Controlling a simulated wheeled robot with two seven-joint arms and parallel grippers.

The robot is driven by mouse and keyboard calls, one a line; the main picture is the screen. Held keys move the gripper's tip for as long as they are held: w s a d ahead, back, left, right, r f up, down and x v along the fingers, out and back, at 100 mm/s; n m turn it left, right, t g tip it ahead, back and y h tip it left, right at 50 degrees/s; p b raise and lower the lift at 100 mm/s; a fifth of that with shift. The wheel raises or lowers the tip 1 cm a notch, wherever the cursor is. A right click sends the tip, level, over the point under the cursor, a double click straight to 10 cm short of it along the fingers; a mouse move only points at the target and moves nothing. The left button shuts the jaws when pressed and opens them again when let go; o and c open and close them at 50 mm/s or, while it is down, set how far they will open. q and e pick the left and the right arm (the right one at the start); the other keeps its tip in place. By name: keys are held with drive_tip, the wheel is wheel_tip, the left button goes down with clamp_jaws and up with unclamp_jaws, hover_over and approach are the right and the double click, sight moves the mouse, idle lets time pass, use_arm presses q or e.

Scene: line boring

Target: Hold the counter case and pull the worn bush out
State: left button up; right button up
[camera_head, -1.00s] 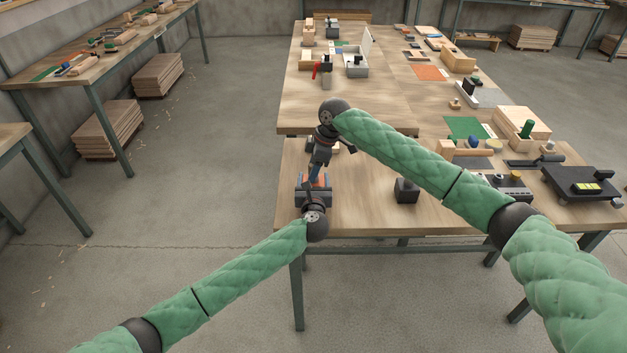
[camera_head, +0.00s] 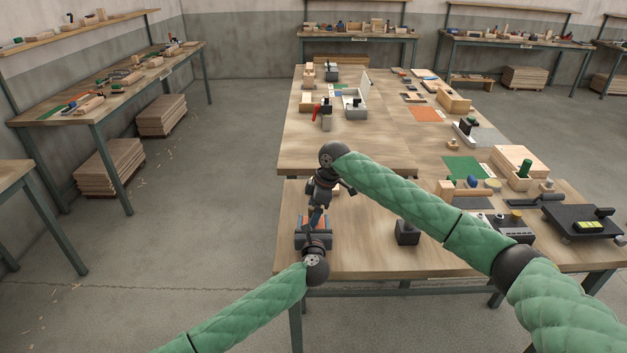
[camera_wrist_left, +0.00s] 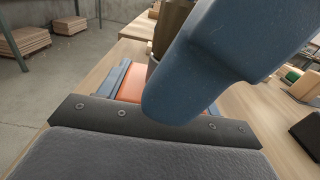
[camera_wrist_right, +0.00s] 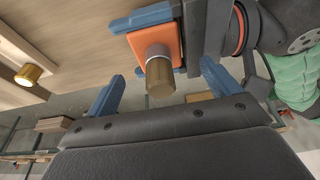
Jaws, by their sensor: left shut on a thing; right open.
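The counter case is an orange block (camera_wrist_right: 172,24), gripped between the blue fingers of my left gripper (camera_wrist_left: 140,85). The worn bush is a brass cylinder (camera_wrist_right: 160,80) with a silvery collar, standing out of the orange face. My right gripper (camera_wrist_right: 160,85) is open, one blue finger on each side of the bush, with gaps visible on both sides. In the head view my right gripper (camera_head: 318,205) is just above my left gripper (camera_head: 314,232), and the case is mostly hidden. In the left wrist view a large blue finger covers much of the case and bush.
A black block (camera_head: 407,232) stands right of the grippers on the near table (camera_head: 370,255). A black device with a yellow-green display (camera_head: 588,226) and a green mat (camera_head: 464,168) lie further right. A brass round piece (camera_wrist_right: 28,75) shows at the right wrist view's left.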

drive_tip(key=shift+d+r+y, duration=0.15)
drive_tip(key=shift+r+y, duration=0.25)
drive_tip(key=shift+y, duration=0.1)
drive_tip(key=c, duration=0.7)
drive_tip(key=d+r+y, duration=0.3)
drive_tip(key=d+y, duration=0.1)
drive_tip(key=shift+d+r, duration=0.15)
drive_tip(key=shift+r, duration=0.25)
drive_tip(key=shift+c, duration=0.5)
drive_tip(key=shift+y, duration=0.4)
drive_tip(key=shift+x, duration=3.35)
drive_tip(key=shift+d+f, duration=0.1)
clamp_jaws()
drive_tip(key=shift+r, duration=1.2)
